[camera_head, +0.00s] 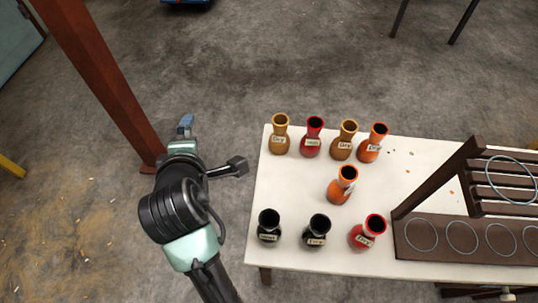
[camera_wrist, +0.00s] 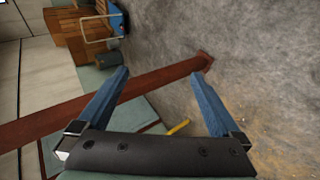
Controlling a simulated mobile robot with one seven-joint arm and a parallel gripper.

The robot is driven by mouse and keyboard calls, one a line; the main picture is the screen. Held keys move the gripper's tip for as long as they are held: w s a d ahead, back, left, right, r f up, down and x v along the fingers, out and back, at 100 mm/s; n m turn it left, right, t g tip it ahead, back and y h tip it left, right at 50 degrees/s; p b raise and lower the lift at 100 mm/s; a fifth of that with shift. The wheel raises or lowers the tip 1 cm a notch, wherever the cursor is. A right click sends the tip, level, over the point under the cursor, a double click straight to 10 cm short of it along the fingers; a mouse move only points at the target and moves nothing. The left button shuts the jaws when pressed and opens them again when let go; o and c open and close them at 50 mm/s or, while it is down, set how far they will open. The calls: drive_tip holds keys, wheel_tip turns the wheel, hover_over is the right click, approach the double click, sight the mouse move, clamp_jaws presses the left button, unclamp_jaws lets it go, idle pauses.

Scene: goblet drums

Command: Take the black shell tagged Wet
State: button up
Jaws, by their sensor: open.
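Two black shells stand upright at the table's near left: one at the corner (camera_head: 268,223) and one to its right (camera_head: 317,229). Each has a small pale tag on its front. The right one's tag seems to read Dry; the left one's is too small to read surely. My gripper (camera_head: 187,121) is off the table's left side, above the floor and well apart from both shells. In the wrist view my gripper (camera_wrist: 161,75) has its two blue fingers spread with nothing between them. No shell shows in that view.
On the white table (camera_head: 290,190), several tan, red and orange shells stand along the back, with an orange shell (camera_head: 342,185) mid-table and a red shell (camera_head: 367,232) at the front. A brown rack with rings (camera_head: 470,238) fills the right. A rust-brown post (camera_head: 100,80) rises left of my arm.

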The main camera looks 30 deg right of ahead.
drive_tip(key=s+d+f+n+g+p, duration=0.25)
drive_tip(key=s+n+g+p, duration=0.2)
drive_tip(key=s+p, duration=0.4)
drive_tip(key=n+g+h+p, duration=0.2)
drive_tip(key=n+g+p, duration=0.2)
drive_tip(key=g+p, duration=0.15)
approach(263, 234)
drive_tip(key=shift+t, duration=0.4)
drive_tip(key=x, duration=0.4)
drive_tip(key=s+x, duration=0.1)
drive_tip(key=x, duration=0.2)
drive_tip(key=shift+d+b, duration=0.35)
drive_tip(key=shift+m, duration=0.25)
drive_tip(key=shift+a+x, duration=0.2)
drive_tip(key=shift+x, duration=1.1)
drive_tip(key=shift+a+x, duration=0.2)
drive_tip(key=shift+x, duration=1.05)
drive_tip(key=shift+w+f, duration=0.1)
drive_tip(key=shift+w, duration=0.05)
drive_tip(key=c, duration=1.4)
